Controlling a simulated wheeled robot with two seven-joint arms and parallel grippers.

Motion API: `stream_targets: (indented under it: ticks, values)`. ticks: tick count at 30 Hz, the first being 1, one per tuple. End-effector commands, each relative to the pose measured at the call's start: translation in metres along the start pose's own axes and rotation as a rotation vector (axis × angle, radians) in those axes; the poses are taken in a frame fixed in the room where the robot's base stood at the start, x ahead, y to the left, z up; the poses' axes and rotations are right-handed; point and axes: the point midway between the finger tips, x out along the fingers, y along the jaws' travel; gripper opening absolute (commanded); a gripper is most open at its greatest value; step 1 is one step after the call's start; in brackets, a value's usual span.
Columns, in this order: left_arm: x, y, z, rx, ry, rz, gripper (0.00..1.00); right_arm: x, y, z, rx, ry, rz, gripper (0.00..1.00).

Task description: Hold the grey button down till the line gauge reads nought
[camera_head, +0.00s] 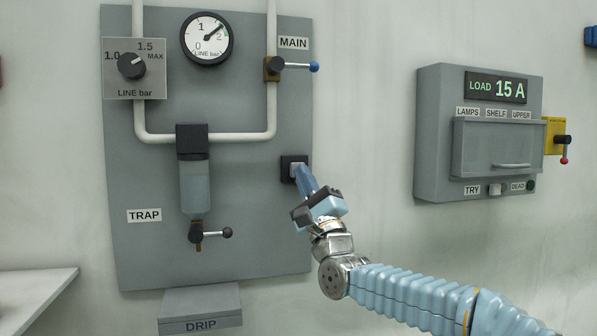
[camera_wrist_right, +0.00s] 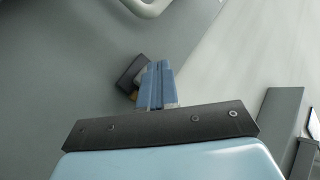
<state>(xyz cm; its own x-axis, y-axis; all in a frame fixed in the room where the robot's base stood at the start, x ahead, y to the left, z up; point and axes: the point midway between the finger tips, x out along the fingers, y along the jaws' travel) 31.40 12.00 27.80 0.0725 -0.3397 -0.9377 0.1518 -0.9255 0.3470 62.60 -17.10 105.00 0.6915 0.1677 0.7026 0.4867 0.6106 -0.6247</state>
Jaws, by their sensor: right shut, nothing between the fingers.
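The grey button (camera_head: 294,168) sits in a square black housing (camera_head: 286,167) at the right side of the grey panel. My right gripper (camera_head: 301,172) is shut and empty, its fingertips at the button's face and partly covering it. In the right wrist view the shut fingers (camera_wrist_right: 158,68) overlap the black housing (camera_wrist_right: 129,72). I cannot tell how far the button is pressed. The line gauge (camera_head: 207,38), a round white dial, has its needle up and right, between 1 and 2. My left gripper is not in view.
The panel also bears a MAIN valve with a blue-tipped lever (camera_head: 294,66), a pressure knob (camera_head: 131,66), a clear trap bowl (camera_head: 195,190) with a drain lever (camera_head: 212,233), and a DRIP box (camera_head: 200,305) below. A load box (camera_head: 428,130) reading 15 A hangs right.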

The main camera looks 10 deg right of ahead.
Motion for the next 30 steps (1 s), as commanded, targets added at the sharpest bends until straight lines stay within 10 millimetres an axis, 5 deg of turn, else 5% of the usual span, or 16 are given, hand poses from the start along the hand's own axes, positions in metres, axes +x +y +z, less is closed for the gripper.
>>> stream_targets:
  ticks: [30]
  values:
    - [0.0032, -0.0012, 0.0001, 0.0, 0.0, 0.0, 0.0, 0.0064, 0.0042, -0.0043, 0.0, 0.0, 0.0, 0.0]
